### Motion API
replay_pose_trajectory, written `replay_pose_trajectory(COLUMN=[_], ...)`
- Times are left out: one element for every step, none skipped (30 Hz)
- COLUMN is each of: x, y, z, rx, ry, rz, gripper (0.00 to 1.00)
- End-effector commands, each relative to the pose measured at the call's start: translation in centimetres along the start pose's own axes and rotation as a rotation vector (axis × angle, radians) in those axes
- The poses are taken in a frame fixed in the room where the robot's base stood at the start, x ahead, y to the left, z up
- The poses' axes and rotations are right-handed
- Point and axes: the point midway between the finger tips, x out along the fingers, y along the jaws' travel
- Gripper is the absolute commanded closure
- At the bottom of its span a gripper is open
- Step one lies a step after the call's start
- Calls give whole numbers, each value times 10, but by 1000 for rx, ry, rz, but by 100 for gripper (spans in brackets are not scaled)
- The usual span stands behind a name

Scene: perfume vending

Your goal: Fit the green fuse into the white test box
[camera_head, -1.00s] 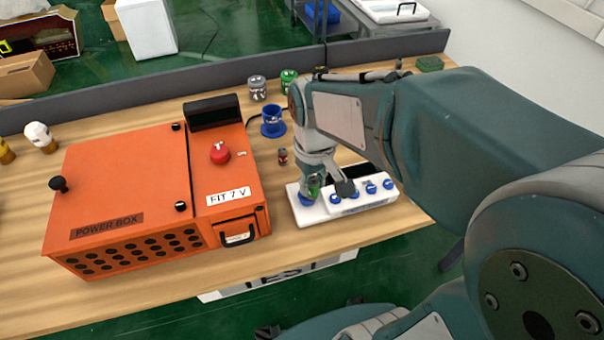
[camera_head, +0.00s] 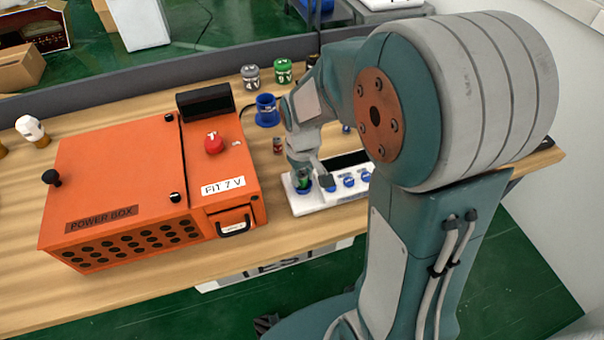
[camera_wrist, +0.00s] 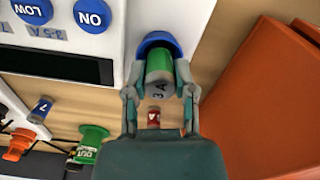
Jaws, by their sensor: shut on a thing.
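The white test box (camera_head: 318,206) lies on the table right of the orange power box. Its dark display, blue buttons and a blue round socket (camera_wrist: 158,39) show in the wrist view. My gripper (camera_head: 302,182) is at the box's left end; it also shows in the wrist view (camera_wrist: 160,92).
The orange power box (camera_head: 115,170) stands close on the left. A small red fuse (camera_wrist: 153,116) stands behind the test box. A blue holder (camera_head: 267,110), a grey jar (camera_head: 251,78) and a green jar (camera_head: 283,71) stand farther back. The table's front edge is near.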

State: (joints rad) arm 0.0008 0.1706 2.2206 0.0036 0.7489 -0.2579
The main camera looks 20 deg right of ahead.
Motion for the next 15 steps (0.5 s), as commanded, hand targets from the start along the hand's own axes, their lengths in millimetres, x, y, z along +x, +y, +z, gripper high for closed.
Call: replay_pose_trajectory(x=[0,0,0,1,2,3,4,5,6,6,6,6,6,6,6], y=[0,0,0,0,0,0,0,0,0,0,0,0,0,0,0], z=[0,0,0,0,0,0,0,0,0,0,0,0,0,0,0], rx=[0,0,0,0,0,0,0,0,0,0,0,0,0,0,0], ry=[0,0,0,-1,-1,-1,-2,-2,-2,-2,-1,-1,-1,-1,-1], rz=[0,0,0,0,0,0,0,0,0,0,0,0,0,0,0], gripper=[100,100,100,100,100,100,100,100,100,61,48,31,31,31,31])
